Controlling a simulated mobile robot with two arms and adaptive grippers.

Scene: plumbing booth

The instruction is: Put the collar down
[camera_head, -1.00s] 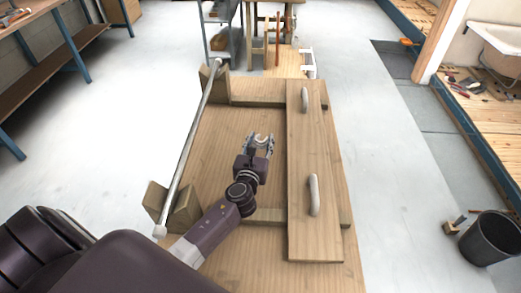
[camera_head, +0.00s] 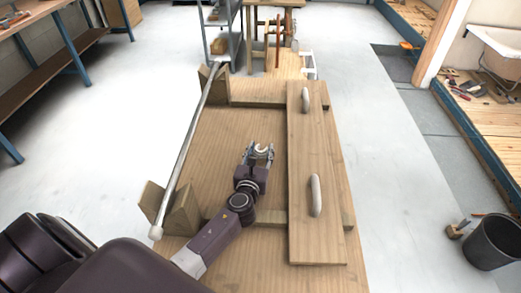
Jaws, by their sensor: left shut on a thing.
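My left gripper (camera_head: 258,153) is over the wooden table (camera_head: 215,150), left of the long board with handles. It is shut on a small pale, ring-like piece, the collar (camera_head: 262,149), which shows between its fingertips. The gripper hides part of the collar. I cannot tell whether the collar touches the table surface. My right gripper is not in view.
A long metal pipe (camera_head: 187,150) lies on two wooden V-blocks along the table's left side. A board (camera_head: 302,160) with two pale handles lies on the right. Bare wood surrounds the gripper. A black bucket (camera_head: 494,243) stands on the floor at right.

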